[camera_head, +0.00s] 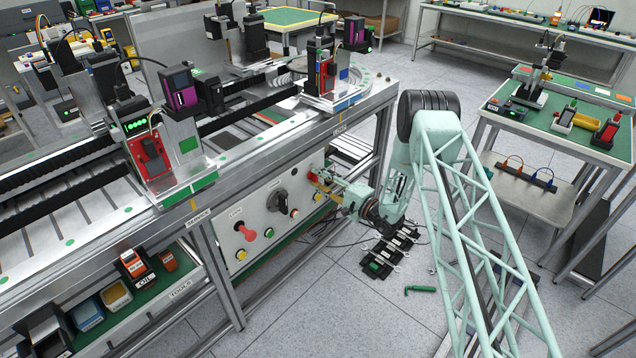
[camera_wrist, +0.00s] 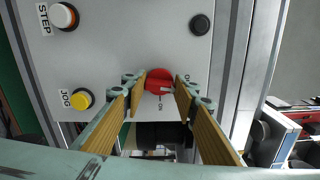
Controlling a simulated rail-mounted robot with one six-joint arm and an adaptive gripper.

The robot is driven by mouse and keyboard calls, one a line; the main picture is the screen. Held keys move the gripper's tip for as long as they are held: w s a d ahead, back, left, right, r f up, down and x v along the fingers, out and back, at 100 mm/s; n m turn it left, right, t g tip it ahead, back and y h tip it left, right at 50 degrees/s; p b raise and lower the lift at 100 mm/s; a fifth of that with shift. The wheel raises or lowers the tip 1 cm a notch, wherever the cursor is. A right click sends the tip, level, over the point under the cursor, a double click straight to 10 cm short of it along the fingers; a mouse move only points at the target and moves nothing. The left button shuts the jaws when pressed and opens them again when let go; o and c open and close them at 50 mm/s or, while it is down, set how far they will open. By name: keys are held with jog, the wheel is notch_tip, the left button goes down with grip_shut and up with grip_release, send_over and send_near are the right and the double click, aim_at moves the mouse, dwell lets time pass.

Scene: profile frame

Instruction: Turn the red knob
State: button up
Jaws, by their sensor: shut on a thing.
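The red knob (camera_wrist: 156,76) is round with a pale bar across it, set on the light grey control panel (camera_wrist: 120,40). In the wrist view my gripper (camera_wrist: 161,88) reaches the panel with its two tan-padded fingers on either side of the knob, shut on it. Small black lettering stands beside and below the knob. In the head view my gripper (camera_head: 318,180) is at the right end of the panel and mostly hides the knob.
In the wrist view a white STEP button (camera_wrist: 63,15), a yellow JOG button (camera_wrist: 81,99) and a black round part (camera_wrist: 200,24) surround the knob. In the head view a red mushroom button (camera_head: 245,233) and a black rotary switch (camera_head: 278,201) sit further left on the panel.

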jog(key=shift+f+n+b, duration=0.1)
jog(key=shift+n+b, duration=0.35)
jog(key=shift+n, duration=0.45)
jog(key=o, duration=0.8)
jog(key=shift+o, duration=0.2)
jog(key=v, duration=1.2)
jog(key=shift+a, duration=0.1)
